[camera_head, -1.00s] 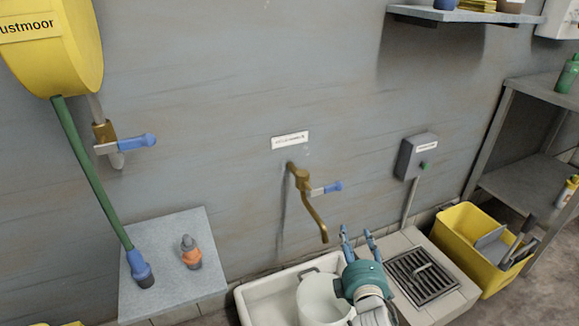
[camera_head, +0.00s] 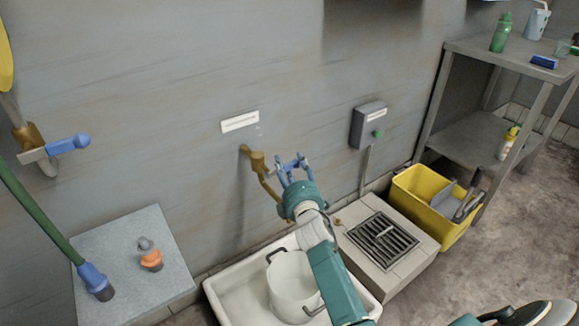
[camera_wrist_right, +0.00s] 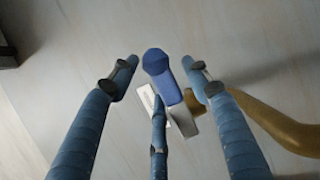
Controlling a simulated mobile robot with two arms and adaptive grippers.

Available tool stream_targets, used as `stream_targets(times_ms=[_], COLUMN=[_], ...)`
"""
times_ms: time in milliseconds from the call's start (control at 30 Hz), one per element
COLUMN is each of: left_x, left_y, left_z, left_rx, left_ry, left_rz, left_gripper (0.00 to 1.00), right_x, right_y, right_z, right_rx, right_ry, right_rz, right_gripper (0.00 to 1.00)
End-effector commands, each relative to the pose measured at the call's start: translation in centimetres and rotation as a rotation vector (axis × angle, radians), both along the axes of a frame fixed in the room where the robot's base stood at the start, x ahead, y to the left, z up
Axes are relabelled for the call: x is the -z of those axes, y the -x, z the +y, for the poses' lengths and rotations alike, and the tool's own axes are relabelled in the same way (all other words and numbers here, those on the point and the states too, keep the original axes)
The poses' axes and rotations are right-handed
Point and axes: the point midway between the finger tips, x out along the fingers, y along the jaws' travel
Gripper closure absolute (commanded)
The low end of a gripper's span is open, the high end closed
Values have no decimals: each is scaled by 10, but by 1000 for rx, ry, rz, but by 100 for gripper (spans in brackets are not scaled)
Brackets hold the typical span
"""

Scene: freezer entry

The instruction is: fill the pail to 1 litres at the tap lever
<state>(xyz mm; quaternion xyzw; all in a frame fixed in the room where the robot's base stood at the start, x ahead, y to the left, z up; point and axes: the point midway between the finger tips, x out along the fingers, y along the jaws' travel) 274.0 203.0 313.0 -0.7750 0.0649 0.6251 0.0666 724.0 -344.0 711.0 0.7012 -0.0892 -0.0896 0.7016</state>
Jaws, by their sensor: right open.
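The brass tap (camera_head: 258,163) comes out of the wall above the white sink. Its blue tap lever (camera_wrist_right: 160,70) shows between the fingers of my right gripper in the right wrist view, with a grey shank behind it. My right gripper (camera_head: 291,163) is open around the lever's end; I cannot tell whether any finger touches it. In the head view the gripper hides much of the lever. The white pail (camera_head: 290,280) stands upright in the sink below the tap, its right side partly behind my right arm. Its water level cannot be made out. My left gripper is not in view.
The sink (camera_head: 222,291) stands against the wall. A drain grate (camera_head: 383,241), a yellow bin (camera_head: 425,205) and a metal shelf (camera_head: 470,140) are at right. A grey switch box (camera_head: 368,125) hangs on the wall.

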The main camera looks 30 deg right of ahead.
Motion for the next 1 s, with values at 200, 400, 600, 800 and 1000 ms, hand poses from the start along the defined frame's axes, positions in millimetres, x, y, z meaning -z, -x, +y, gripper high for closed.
stream_targets(times_ms=[200,400,600,800,1000], left_x=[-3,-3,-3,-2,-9], left_y=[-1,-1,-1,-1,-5], left_z=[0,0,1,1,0], left_rx=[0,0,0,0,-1], left_ry=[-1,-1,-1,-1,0], left_rz=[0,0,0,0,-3], left_gripper=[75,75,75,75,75], right_x=[0,0,0,1,1], right_y=[-6,-5,-5,-5,-5], right_z=[-2,-2,-1,0,2], right_rx=[0,0,-1,-2,-4], right_ry=[0,0,-1,0,21], right_rz=[0,0,1,1,-2], right_gripper=[52,62,100,100,100])
